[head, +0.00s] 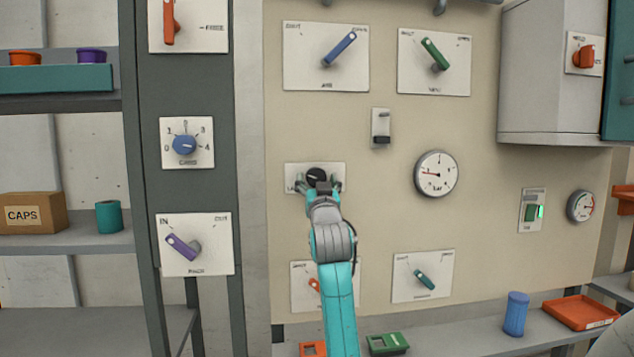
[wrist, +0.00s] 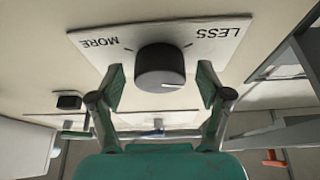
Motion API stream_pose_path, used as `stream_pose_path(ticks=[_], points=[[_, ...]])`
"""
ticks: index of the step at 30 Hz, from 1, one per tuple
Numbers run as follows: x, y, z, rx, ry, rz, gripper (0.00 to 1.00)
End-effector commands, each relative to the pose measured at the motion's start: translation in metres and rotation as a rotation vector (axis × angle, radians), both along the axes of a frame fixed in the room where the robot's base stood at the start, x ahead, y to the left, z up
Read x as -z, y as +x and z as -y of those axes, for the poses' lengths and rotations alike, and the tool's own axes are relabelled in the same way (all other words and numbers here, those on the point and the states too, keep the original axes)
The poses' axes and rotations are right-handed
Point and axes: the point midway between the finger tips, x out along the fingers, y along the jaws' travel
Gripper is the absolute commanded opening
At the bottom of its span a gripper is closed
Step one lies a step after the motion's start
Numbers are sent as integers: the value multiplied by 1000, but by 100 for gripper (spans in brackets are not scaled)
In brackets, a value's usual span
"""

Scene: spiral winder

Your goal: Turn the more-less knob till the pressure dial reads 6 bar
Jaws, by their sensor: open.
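In the wrist view my gripper (wrist: 160,90) is open, with one finger on each side of the knob. Whether the pads touch it I cannot tell. The pressure dial (head: 436,174) is round and white, right of the knob. Its red needle points left and slightly up; the numbers are too small to read.
Lever plates surround the knob: blue (head: 340,50) and green (head: 436,54) above, teal (head: 424,279) and a partly hidden orange one (head: 314,285) below. A shelf (head: 460,334) runs along the bottom.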

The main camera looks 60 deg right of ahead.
Motion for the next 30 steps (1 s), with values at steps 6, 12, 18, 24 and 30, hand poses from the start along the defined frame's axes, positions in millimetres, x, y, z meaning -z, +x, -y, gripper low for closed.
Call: stream_pose_path(ticks=[6, 12, 18, 24, 30], points=[[0, 0, 0, 0, 0, 0, 60], [0, 0, 0, 0, 0, 0, 17], [0, 0, 0, 0, 6, 7, 17], [0, 1, -1, -1, 51, 58, 17], [-1, 2, -2, -1, 141, 165, 17]])
